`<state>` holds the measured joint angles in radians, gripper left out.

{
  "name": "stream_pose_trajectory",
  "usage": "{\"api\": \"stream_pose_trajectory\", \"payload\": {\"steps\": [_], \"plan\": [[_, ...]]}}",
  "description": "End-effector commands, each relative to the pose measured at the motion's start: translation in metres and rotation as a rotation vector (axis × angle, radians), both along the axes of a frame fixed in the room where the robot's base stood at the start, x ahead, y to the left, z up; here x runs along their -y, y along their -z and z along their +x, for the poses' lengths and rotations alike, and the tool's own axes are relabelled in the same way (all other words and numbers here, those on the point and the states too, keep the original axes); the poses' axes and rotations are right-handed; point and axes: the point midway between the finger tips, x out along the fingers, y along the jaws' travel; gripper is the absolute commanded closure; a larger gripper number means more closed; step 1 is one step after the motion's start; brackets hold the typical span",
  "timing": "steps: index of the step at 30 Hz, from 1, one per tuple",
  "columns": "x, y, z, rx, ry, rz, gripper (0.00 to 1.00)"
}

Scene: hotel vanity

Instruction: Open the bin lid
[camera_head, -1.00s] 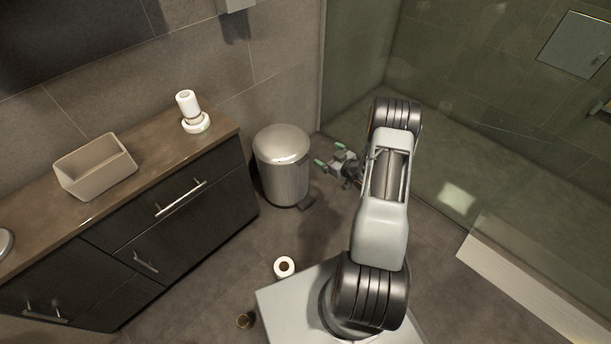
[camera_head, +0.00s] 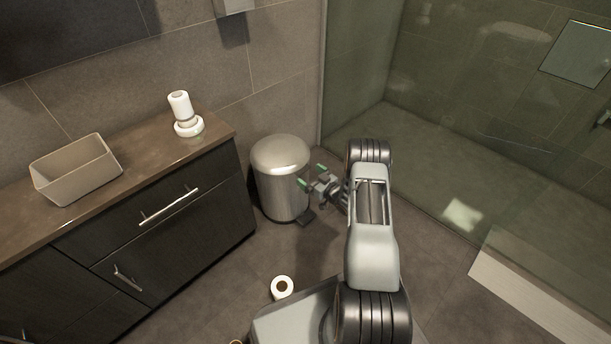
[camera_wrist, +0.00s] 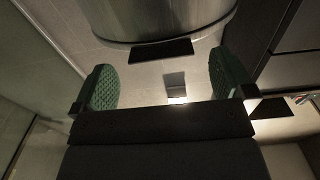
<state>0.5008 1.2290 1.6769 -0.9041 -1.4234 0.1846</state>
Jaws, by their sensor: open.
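The bin (camera_head: 283,188) is a metal cylinder on the floor between the vanity and the glass shower wall. Its domed lid (camera_head: 281,152) looks closed. A dark foot pedal (camera_head: 306,216) sticks out at its base. My gripper (camera_head: 312,175) is open and empty, just right of the bin in the head view, above the pedal's level. In the wrist view my gripper (camera_wrist: 165,82) shows two green pads spread apart. The bin's body (camera_wrist: 155,16) is at the top there, with a dark flat piece (camera_wrist: 161,51), likely the pedal, below it between the pads. The lid is out of the wrist view.
A dark vanity (camera_head: 165,235) stands left of the bin, with a beige box (camera_head: 76,172) and white rolls (camera_head: 182,110) on top. A paper roll (camera_head: 282,287) is on the floor. A glass shower wall (camera_head: 430,130) is on the right.

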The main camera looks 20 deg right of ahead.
Motion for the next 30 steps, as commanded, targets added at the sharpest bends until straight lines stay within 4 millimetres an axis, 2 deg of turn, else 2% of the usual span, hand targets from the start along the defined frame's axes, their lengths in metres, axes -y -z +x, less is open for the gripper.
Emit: {"api": "stream_pose_trajectory", "payload": {"steps": [7,20,30], "plan": [[-0.01,0.001,0.023,0.001,-0.001,-0.001,0.0],[-0.011,-0.001,0.028,0.0,0.001,0.0,0.0],[-0.011,-0.001,0.028,0.0,0.001,0.0,0.33]]}}
